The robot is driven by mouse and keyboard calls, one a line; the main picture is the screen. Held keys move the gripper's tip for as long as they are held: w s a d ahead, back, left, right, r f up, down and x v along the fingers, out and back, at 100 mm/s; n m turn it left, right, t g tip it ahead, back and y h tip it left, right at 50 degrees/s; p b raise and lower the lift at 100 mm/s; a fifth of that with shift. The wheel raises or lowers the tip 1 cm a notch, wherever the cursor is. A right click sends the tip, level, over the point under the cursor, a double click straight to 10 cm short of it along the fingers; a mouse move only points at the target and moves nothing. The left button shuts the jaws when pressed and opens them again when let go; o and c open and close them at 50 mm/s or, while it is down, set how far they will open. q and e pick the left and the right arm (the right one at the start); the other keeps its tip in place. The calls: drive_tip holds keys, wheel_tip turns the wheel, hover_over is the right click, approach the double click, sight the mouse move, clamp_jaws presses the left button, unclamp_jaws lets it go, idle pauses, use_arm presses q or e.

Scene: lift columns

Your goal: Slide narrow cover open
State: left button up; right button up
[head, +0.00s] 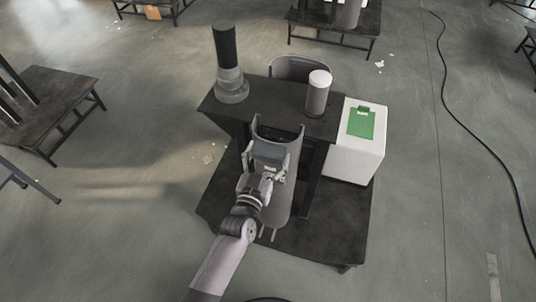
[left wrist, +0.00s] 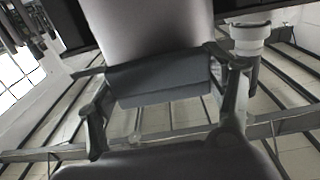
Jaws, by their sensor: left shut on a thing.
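The narrow cover (head: 277,204) looks like a long grey curved panel at the middle of a black stand. Its pale grey face shows large in the left wrist view (left wrist: 155,32). A dark grey block (head: 268,150), like a handle, sits on the cover; it also fills the middle of the left wrist view (left wrist: 160,82). My left gripper (head: 267,165) is shut on this block, with one finger at each side. The arm hides part of the cover's near end. How far the cover is open I cannot tell. My right gripper is not in view.
A column with a black top (head: 225,48) stands at the back left of the stand, and a white-capped grey cylinder (head: 317,97) at the back right. A white box with a green panel (head: 356,150) adjoins the right side. A chair-like back (head: 299,68) is behind.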

use_arm(q)
drive_tip(key=shift+c, duration=0.6)
drive_tip(key=p+v, duration=0.2)
drive_tip(key=v, duration=0.5)
drive_tip(key=shift+p, duration=0.4)
drive_tip(key=o, duration=1.7)
drive_tip(key=v, duration=1.2)
